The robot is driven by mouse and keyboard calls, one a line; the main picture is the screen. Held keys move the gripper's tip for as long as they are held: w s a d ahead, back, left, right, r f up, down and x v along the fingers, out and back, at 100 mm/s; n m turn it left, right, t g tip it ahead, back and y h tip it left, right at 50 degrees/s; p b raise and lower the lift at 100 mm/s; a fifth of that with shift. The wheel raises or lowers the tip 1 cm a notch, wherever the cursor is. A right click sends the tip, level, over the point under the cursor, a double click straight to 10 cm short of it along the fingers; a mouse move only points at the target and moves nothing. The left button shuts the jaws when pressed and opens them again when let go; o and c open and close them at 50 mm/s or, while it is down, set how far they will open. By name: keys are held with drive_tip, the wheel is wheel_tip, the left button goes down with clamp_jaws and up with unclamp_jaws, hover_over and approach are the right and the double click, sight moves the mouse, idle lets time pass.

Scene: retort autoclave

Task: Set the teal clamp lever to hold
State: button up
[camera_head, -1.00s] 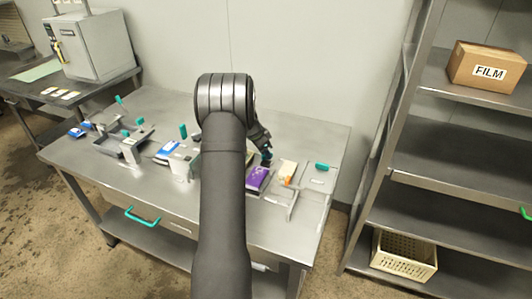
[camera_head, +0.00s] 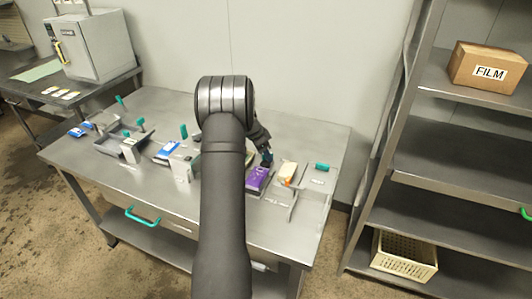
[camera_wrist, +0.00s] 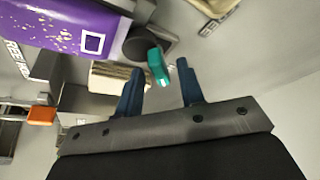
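In the wrist view, a teal lever tip (camera_wrist: 157,66) rises from a dark round base next to a purple packet (camera_wrist: 75,25). It looks like the clamp lever; its setting cannot be read. My gripper (camera_wrist: 160,68) is open, with one dark blue finger on each side of the teal tip and a gap visible around it. In the head view, my gripper (camera_head: 266,159) is low over the right part of the steel table, just behind the purple packet (camera_head: 257,179). The lever there is hidden or too small to make out.
An orange part (camera_wrist: 41,115) shows in the wrist view. Several teal-handled fixtures stand on the table's left. A steel shelf (camera_head: 430,185) stands at right.

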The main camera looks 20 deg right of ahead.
drive_tip(key=v, duration=1.7)
drive_tip(key=shift+a+r, duration=0.15)
drive_tip(key=x, duration=1.7)
drive_tip(key=shift+f, duration=0.2)
drive_tip(key=shift+r, duration=0.1)
